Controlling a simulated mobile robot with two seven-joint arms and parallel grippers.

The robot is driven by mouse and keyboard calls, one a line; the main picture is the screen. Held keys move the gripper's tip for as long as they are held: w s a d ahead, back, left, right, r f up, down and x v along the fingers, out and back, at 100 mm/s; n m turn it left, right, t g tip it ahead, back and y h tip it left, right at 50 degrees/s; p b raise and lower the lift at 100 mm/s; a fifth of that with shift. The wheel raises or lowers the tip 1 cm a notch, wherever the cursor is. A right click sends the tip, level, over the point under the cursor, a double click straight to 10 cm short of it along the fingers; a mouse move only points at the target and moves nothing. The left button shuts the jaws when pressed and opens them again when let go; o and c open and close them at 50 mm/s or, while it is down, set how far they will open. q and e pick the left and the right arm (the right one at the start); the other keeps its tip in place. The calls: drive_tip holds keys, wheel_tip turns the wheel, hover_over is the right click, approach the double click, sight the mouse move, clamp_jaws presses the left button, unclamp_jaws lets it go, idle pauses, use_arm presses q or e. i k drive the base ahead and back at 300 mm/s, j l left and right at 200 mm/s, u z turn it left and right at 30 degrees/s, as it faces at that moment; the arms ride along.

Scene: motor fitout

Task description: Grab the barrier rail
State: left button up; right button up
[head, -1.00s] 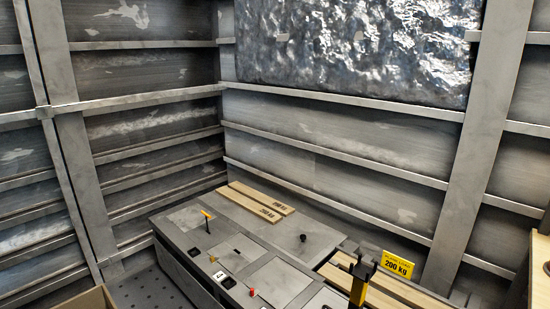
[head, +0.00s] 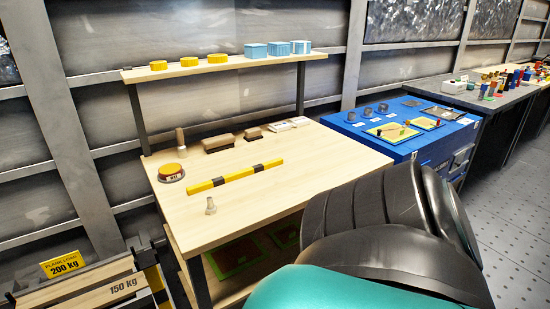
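The barrier rail (head: 236,174), a long thin bar with yellow and black stripes, lies flat on the light wooden workbench (head: 290,185) in the head view. It lies at a slant across the middle of the bench top, and nothing is touching it from above. Neither of my grippers is in view. A large black and teal part, apparently my own arm, fills the lower right and hides the bench's front right corner.
Brown blocks (head: 218,143) lie behind. A shelf (head: 190,69) with yellow and blue containers overhangs the back. A blue cabinet (head: 405,122) adjoins on the right.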

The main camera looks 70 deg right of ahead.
sight(223, 180)
drive_tip(key=z, duration=1.9)
drive_tip(key=l+u, duration=0.1)
drive_tip(key=u, duration=0.85)
drive_tip(key=l+u, duration=0.9)
drive_tip(key=k+l+u, duration=0.2)
drive_tip(key=l, duration=0.2)
drive_tip(key=l+u, duration=0.25)
drive_tip(key=l, duration=0.15)
drive_tip(key=k+l, duration=0.15)
drive_tip(key=l, duration=0.2)
drive_tip(key=k+l, duration=0.15)
drive_tip(key=l, duration=0.2)
drive_tip(key=k+l, duration=0.15)
drive_tip(key=l, duration=0.15)
drive_tip(key=k+l, duration=0.15)
drive_tip(key=l, duration=0.2)
drive_tip(key=i+u, duration=0.05)
